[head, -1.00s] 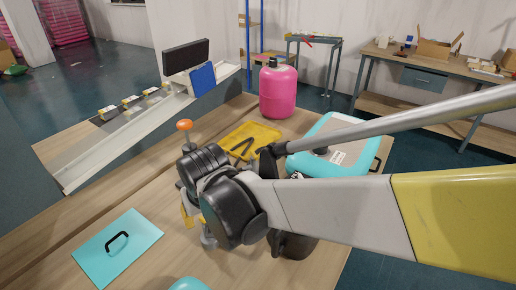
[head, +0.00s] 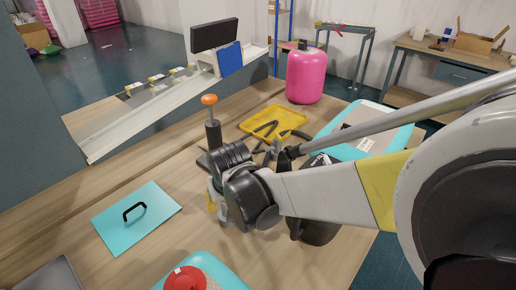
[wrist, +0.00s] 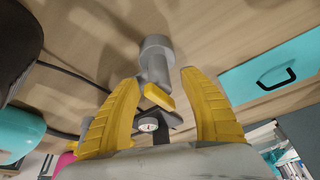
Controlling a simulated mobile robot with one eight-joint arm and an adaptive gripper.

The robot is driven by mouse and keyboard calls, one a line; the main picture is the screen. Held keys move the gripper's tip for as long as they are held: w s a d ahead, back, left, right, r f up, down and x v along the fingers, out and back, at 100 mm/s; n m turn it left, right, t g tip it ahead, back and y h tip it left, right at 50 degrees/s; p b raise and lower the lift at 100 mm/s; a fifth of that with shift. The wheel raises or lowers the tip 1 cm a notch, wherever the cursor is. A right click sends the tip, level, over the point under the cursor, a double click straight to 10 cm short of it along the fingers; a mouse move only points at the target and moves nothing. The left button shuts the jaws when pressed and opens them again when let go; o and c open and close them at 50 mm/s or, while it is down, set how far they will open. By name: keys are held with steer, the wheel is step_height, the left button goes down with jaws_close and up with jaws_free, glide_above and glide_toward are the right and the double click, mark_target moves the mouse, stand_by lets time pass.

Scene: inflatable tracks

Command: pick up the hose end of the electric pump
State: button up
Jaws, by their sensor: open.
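The hose end (wrist: 156,62) shows in the wrist view as a grey, flared nozzle with a yellow part (wrist: 158,97) below it. It lies between the two yellow fingers of my gripper (wrist: 160,80), which are spread with a gap on each side. A small white gauge (wrist: 148,124) shows just below, near the gripper's base. In the head view my gripper (head: 212,203) is low over the wooden table, mostly hidden by my wrist, and the hose end cannot be made out. A black bucket-like body (head: 318,230), perhaps the pump, is partly behind my arm.
A teal sheet with a black handle (head: 155,222) lies left of my gripper. An orange-topped cylinder (head: 212,130) stands behind it. A yellow tray (head: 262,117) with black tools and a pink canister (head: 306,75) are farther back.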

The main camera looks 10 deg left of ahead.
jaws_close()
steer(key=shift+r, duration=0.1)
